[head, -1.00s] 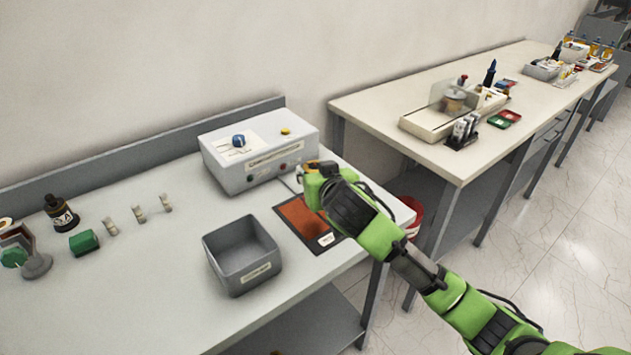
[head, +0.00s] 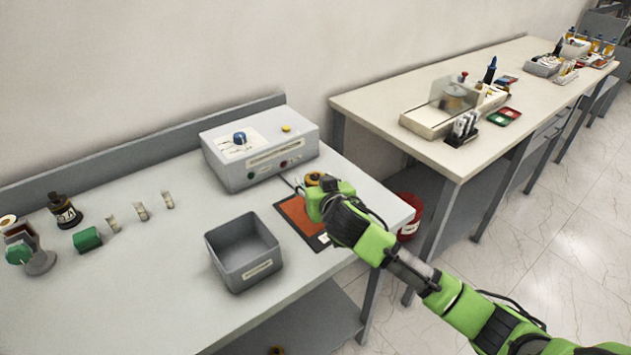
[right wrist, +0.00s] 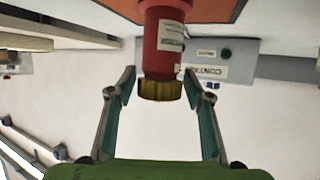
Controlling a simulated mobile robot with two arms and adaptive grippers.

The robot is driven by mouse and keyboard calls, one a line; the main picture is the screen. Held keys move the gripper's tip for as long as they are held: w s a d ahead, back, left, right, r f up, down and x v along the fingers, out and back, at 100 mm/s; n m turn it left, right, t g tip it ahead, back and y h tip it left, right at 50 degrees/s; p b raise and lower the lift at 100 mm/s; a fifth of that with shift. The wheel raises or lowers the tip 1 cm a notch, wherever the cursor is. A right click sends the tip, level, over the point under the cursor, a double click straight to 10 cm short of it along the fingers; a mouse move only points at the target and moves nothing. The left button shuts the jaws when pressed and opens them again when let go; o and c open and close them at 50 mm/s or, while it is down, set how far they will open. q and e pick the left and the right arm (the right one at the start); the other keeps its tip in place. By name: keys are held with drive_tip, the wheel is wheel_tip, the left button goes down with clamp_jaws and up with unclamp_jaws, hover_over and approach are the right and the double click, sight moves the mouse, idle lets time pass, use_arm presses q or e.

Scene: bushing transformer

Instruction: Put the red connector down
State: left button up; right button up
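The red connector (right wrist: 164,40) has a white label and a gold end. In the right wrist view it is between the fingers of my right gripper (right wrist: 159,72), which stand apart with a narrow gap on each side. Its far end reaches the orange mat (right wrist: 210,9) and appears to stand on it. In the head view my right gripper (head: 318,200) is over the right part of the orange mat (head: 297,216). A gold round piece beside it appears to be the connector's end; the red body is hidden. My left gripper is not in view.
A grey bin (head: 242,262) stands left of the mat, and a grey control box (head: 258,160) stands behind it. A green part (head: 87,239) and several small pieces lie at the left. A red bucket (head: 408,213) is beyond the table's right edge.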

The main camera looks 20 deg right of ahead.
drive_tip(key=shift+r, duration=0.1)
drive_tip(key=shift+r, duration=0.15)
drive_tip(key=shift+s, duration=0.35)
drive_tip(key=b+v, duration=0.1)
drive_tip(key=v, duration=1)
drive_tip(key=shift+r, duration=0.2)
idle(1.6)
